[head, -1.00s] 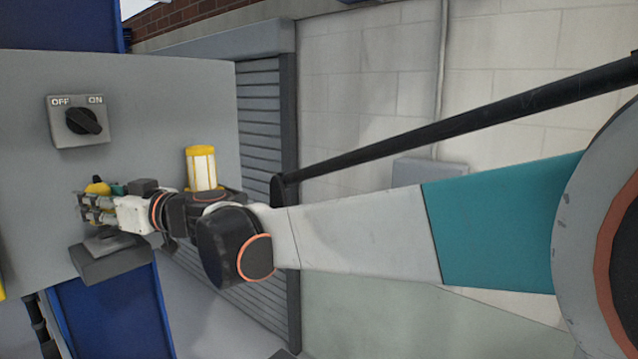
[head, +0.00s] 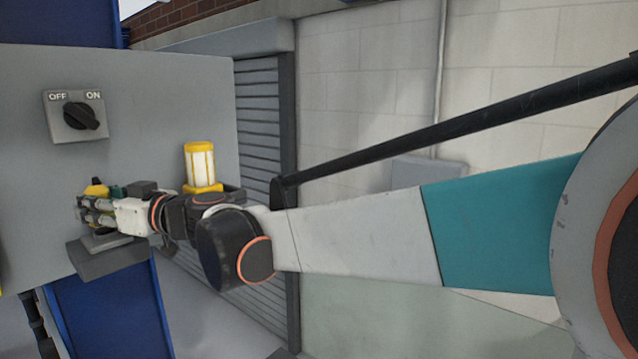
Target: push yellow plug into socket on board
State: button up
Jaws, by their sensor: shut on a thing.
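The grey upright board (head: 165,90) fills the left of the head view. My gripper (head: 84,211) is in front of the board's lower part, below the rotary switch, and is shut on the yellow plug (head: 96,189). Only a small yellow part of the plug shows above the fingers. The fingers hide the rest, and I cannot make out the socket or tell whether the plug touches it. A yellow and white cylinder (head: 200,163) stands at the board's right side, behind my wrist.
A grey OFF/ON rotary switch (head: 76,117) is on the board above my gripper. A grey block (head: 110,257) juts out just below the gripper. A blue panel (head: 110,310) is under the board. A grey shutter (head: 262,120) and a pale block wall (head: 365,100) stand behind.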

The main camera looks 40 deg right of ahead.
jog(key=shift+s+f+b, duration=0.1)
jog(key=shift+f+b, duration=0.45)
jog(key=shift+f, duration=0.15)
dwell(0.4)
jog(key=o, duration=1.2)
